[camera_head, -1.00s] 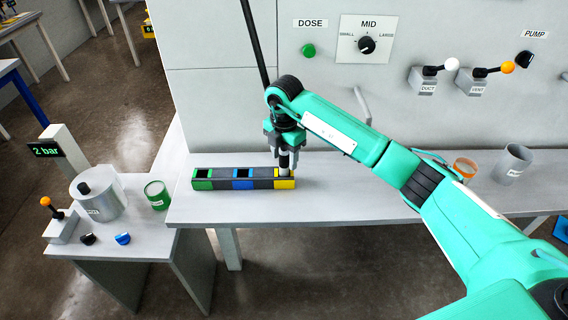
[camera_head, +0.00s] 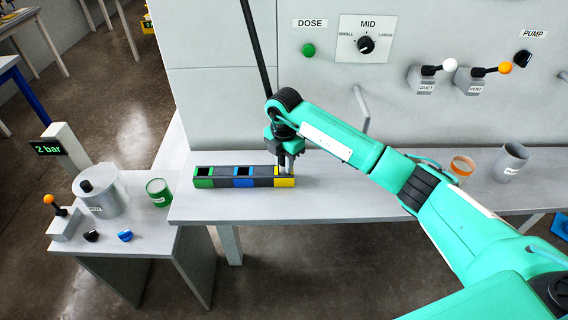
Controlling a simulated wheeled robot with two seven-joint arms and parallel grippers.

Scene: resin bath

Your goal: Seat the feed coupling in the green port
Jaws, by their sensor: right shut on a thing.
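The port block (camera_head: 264,182) is a long dark bar on the bench with three coloured sections. The green port (camera_head: 203,184) is at its left end and its dark opening looks empty. The blue port (camera_head: 243,184) is in the middle, also with a dark opening. The yellow port (camera_head: 285,183) is at the right end. My right gripper (camera_head: 287,160) points down at the yellow port, shut on the feed coupling, which is mostly hidden by the fingers. I cannot tell how deep the coupling sits. My left gripper is out of view.
A black hose (camera_head: 255,45) rises behind my right wrist. A green cup (camera_head: 158,192) and a silver pot (camera_head: 101,196) stand on the left side table. An orange cup (camera_head: 463,166) and a grey cup (camera_head: 511,162) stand at the right. The bench front (camera_head: 330,200) is clear.

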